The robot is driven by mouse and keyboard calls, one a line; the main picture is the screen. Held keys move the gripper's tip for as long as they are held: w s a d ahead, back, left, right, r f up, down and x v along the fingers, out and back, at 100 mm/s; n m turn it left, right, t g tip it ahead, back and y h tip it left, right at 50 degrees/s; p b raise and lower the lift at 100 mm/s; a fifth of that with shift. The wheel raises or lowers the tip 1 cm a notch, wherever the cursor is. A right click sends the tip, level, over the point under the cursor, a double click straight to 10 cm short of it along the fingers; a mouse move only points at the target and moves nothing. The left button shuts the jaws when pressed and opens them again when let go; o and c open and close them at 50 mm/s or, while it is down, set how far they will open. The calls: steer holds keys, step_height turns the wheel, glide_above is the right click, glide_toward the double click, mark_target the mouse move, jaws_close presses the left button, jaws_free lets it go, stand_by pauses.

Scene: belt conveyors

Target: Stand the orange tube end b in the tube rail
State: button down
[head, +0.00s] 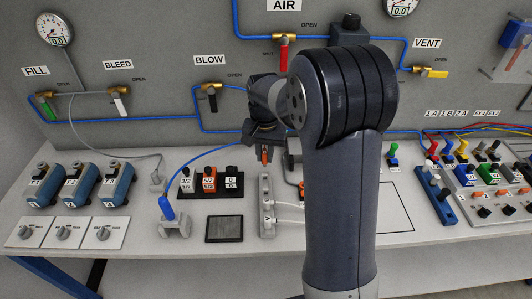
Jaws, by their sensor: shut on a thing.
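My gripper (264,147) is in the middle of the head view, above the bench and in front of the grey panel. It is shut on a small orange piece (265,156), which looks like the orange tube end b and points downward. A light grey strip with small fittings (267,212), which looks like the tube rail, stands on the bench below and in front of the gripper. The held piece is apart from it. My arm hides the bench just right of the strip. Another bit of orange (302,191) shows at the arm's edge.
A black tray (240,188) with labelled blocks stands left of the strip, with a dark square pad (224,229) in front. A blue tube end (167,208) stands in a grey holder (174,228). Blue valve units (80,185) stand left; coloured connectors (462,150) stand right.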

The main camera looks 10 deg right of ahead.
mark_target(265, 166)
steer(key=shift+f+b, duration=1.4)
steer(key=shift+f, duration=0.8)
steer(key=shift+f, duration=0.2)
steer(key=shift+f, duration=0.3)
steer(key=shift+f+b, duration=0.3)
steer(key=shift+f, duration=0.3)
stand_by(0.9)
steer(key=c, duration=1.3)
jaws_free()
steer(key=shift+o, duration=0.6)
